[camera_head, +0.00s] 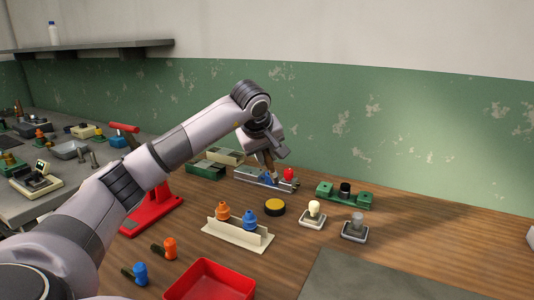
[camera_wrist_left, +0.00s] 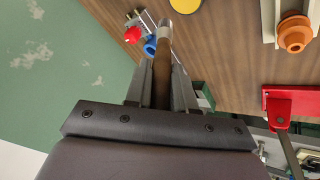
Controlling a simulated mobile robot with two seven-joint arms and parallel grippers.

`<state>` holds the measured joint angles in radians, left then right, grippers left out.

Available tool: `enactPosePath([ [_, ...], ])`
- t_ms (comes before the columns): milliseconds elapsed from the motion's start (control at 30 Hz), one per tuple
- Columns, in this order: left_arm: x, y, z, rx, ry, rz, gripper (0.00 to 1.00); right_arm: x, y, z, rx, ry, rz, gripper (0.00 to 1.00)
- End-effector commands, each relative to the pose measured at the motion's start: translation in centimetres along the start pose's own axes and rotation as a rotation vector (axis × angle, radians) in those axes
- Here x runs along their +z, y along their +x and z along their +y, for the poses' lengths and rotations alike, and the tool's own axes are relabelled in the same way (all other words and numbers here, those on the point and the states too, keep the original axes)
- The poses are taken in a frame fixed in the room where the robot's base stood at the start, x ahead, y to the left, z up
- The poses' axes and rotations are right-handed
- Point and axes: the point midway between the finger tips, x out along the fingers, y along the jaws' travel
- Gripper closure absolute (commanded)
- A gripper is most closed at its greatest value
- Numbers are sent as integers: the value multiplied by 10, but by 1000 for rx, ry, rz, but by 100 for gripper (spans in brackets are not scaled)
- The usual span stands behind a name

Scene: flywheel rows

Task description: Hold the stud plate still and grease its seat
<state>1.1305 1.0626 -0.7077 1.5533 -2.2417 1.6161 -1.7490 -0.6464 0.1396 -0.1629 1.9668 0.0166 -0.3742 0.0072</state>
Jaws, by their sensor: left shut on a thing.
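My left gripper (camera_head: 267,158) reaches to the back of the wooden table. In the left wrist view its fingers (camera_wrist_left: 161,85) are shut on a brown-handled, brush-like tool (camera_wrist_left: 162,75) with a pale metal end (camera_wrist_left: 165,30). The tool's end is over or beside a grey metal fixture (camera_head: 250,175) with a red knob (camera_head: 289,173) and a blue ring (camera_wrist_left: 150,46); I cannot tell whether it touches. A green plate (camera_head: 327,189) with a black upright stud (camera_head: 345,188), perhaps the stud plate, lies to the right, apart from the gripper. My right gripper is not in view.
A cream rack (camera_head: 238,234) holds an orange and a blue piece. A black-and-yellow disc (camera_head: 275,207), two small posts on bases (camera_head: 313,216) (camera_head: 356,228), a red tray (camera_head: 212,282) and a red press (camera_head: 152,207) stand around.

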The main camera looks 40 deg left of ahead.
Motion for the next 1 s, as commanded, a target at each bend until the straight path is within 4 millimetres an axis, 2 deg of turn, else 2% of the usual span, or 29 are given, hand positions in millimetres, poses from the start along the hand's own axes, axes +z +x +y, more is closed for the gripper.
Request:
enactPosePath([
  [300, 15, 28, -11, 0, 0, 0, 100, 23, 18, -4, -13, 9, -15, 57],
  [500, 23, 44, -18, 0, 0, 0, 100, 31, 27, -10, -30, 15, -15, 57],
  [1000, 25, 47, -19, 0, 0, 0, 100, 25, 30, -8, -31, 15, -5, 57],
])
